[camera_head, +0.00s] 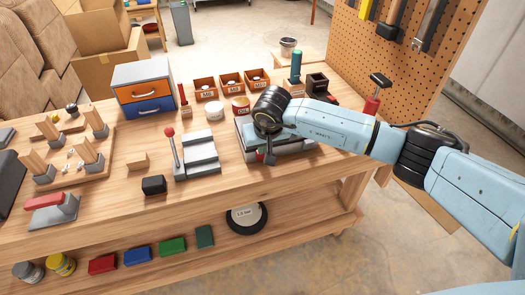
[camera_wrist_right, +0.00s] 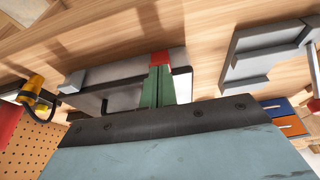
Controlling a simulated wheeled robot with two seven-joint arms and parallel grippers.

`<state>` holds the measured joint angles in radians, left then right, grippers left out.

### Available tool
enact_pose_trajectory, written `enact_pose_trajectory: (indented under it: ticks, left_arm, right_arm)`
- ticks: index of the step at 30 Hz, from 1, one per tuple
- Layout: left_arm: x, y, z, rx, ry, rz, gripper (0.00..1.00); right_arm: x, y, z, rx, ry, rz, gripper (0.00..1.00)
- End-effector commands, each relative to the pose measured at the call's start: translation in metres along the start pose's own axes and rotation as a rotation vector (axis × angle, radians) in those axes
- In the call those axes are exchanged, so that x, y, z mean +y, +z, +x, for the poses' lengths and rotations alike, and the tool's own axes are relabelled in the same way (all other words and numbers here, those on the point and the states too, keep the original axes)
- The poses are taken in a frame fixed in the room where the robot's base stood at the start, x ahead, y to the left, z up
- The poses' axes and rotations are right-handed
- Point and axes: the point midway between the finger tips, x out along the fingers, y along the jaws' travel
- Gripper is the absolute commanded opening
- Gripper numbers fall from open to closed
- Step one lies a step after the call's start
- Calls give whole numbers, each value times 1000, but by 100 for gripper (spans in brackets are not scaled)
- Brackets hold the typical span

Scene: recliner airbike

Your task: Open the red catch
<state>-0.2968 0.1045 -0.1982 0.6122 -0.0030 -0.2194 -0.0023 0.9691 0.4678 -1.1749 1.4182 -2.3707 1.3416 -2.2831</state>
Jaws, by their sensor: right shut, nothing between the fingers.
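A small red piece (camera_wrist_right: 160,58), which looks like the red catch, shows in the right wrist view at the edge of a grey case (camera_wrist_right: 122,70). My right gripper (camera_wrist_right: 158,70) is shut and empty, its green fingers ending right at the red piece; I cannot tell whether they touch it. In the head view the grey case (camera_head: 245,133) lies on the workbench, and my right gripper (camera_head: 269,159) is low at its front side. My wrist hides much of the case and the catch there. My left gripper is not in view.
Left of the case stand a grey stepped block (camera_head: 200,150) and a red-knobbed lever (camera_head: 170,133). Behind are open bins (camera_head: 231,83) and a drawer unit (camera_head: 143,88). A red-topped clamp (camera_head: 45,201) is front left. A pegboard (camera_head: 400,60) rises at the right.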

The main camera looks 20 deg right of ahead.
Motion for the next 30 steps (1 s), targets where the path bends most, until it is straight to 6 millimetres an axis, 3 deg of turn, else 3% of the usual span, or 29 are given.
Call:
enact_pose_trajectory:
  ticks: [6, 30]
  left_arm:
    - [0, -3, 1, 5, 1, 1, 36]
    - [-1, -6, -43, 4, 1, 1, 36]
  right_arm:
    - [0, 2, 2, 0, 1, 0, 0]
    - [0, 52, -36, 0, 1, -1, 0]
